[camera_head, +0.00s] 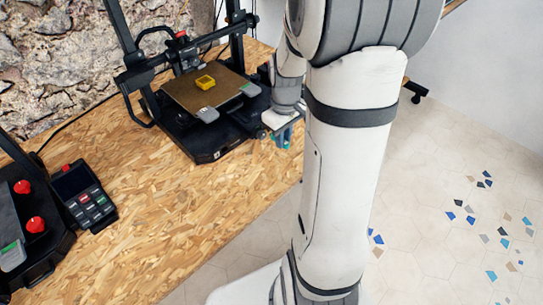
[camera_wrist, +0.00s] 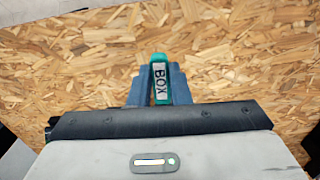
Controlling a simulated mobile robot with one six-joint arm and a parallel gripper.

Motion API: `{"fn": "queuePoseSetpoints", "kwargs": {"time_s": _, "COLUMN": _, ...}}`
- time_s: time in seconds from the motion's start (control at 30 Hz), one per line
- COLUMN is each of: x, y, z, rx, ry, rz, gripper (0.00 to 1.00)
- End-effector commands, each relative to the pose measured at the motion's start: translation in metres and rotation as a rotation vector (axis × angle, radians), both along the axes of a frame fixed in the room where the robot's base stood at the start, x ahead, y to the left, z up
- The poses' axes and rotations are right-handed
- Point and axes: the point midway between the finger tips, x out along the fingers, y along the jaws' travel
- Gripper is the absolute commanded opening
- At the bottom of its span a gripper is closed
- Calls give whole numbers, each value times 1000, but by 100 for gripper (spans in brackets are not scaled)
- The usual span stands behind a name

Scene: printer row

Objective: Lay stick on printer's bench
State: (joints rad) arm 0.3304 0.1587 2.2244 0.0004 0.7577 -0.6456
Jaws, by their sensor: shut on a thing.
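In the head view my gripper (camera_head: 284,137) is near the bench's right edge, beside the front right corner of the far printer, partly hidden by my arm. The bench (camera_head: 165,210) also shows there. I cannot tell whether the stick touches it.
The far printer (camera_head: 205,140) has a yellow part (camera_head: 205,81) on its bed. Another printer (camera_head: 25,225) with red knobs stands at lower left beside a control box (camera_head: 82,195). Bare bench lies between them. Tiled floor (camera_head: 440,200) is to the right.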

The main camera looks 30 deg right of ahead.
Motion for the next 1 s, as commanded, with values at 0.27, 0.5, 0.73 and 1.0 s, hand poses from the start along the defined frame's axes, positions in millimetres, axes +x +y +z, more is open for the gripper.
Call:
{"fn": "queuePoseSetpoints", "kwargs": {"time_s": 0.27, "x": -9, "y": -5, "z": -33, "rx": 2, "ry": 6, "rz": 23, "gripper": 0}}
{"fn": "queuePoseSetpoints", "kwargs": {"time_s": 0.5, "x": -8, "y": -4, "z": -60, "rx": 1, "ry": 3, "rz": 26, "gripper": 0}}
{"fn": "queuePoseSetpoints", "kwargs": {"time_s": 0.73, "x": -8, "y": -3, "z": -88, "rx": 2, "ry": 5, "rz": 28, "gripper": 0}}
{"fn": "queuePoseSetpoints", "kwargs": {"time_s": 1.0, "x": -7, "y": -3, "z": -96, "rx": 0, "ry": 0, "rz": 28, "gripper": 0}}
